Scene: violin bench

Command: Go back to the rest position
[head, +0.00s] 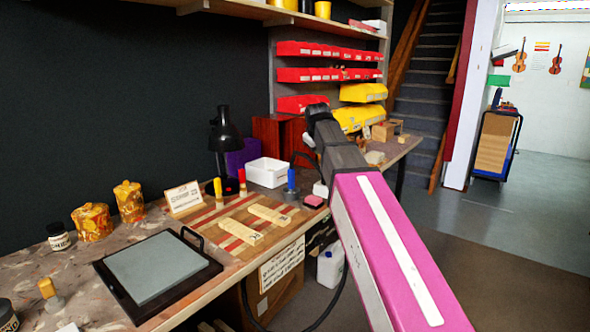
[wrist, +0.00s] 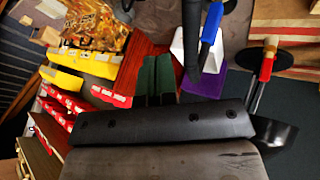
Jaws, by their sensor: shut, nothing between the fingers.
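My gripper (wrist: 155,78) shows in the wrist view as two dark green fingers side by side, shut and empty. In the head view my arm reaches up from the lower right, and its dark end (head: 318,115) is raised above the bench, in front of the red drawers. The fingers cannot be made out there. The workbench (head: 80,285) runs along the dark wall below and left of the arm. Nothing hangs from my gripper.
The bench holds a black-framed grey slab (head: 160,265), pale wooden pieces (head: 241,231), a white bin (head: 268,172), a black lamp (head: 224,135) and a blue-handled tool (head: 291,182). Red bins (head: 305,48) and yellow bins (head: 363,92) stand behind. Open floor (head: 520,240) lies right.

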